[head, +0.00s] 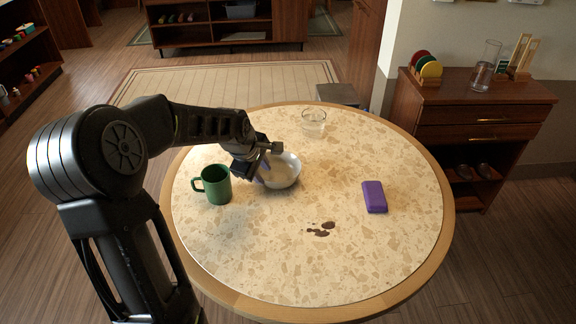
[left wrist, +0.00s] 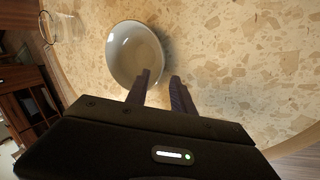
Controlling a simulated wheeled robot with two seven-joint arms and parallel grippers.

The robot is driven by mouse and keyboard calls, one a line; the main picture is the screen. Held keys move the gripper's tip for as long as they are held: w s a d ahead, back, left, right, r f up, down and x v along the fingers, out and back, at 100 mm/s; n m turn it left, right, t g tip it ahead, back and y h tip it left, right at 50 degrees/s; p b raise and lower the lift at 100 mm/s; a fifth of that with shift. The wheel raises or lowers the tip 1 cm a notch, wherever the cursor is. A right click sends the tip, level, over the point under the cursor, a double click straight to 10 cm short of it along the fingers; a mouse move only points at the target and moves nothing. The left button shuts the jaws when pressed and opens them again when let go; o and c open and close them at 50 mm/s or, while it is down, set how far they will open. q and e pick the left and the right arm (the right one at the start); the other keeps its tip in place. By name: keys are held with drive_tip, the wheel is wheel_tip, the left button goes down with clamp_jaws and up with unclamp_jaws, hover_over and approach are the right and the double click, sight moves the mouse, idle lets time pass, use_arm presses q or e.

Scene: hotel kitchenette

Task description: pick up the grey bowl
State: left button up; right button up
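The grey bowl (head: 284,171) stands upright on the round table, left of its middle. My left gripper (head: 268,163) is at the bowl's left side in the head view and hides part of its rim. In the left wrist view the bowl (left wrist: 133,54) looks empty. The left gripper's fingers (left wrist: 161,88) are apart there, one overlapping the bowl's edge and the other beyond it over the table. Whether they touch the bowl I cannot tell. My right gripper is in neither view.
A green mug (head: 216,186) stands close left of the bowl. A clear glass (head: 313,122) stands behind it. A purple case (head: 374,196) lies at the right, and a dark spill (head: 321,229) is at the front. The table's front right is clear.

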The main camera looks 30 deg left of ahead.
sight(267, 182)
use_arm(q)
drive_tip(key=shift+s+a+r, duration=0.1)
drive_tip(key=shift+s+r, duration=0.05)
drive_tip(key=shift+x, duration=1.35)
drive_tip(key=shift+p+x, duration=0.4)
drive_tip(key=shift+x, duration=2.2)
clamp_jaws()
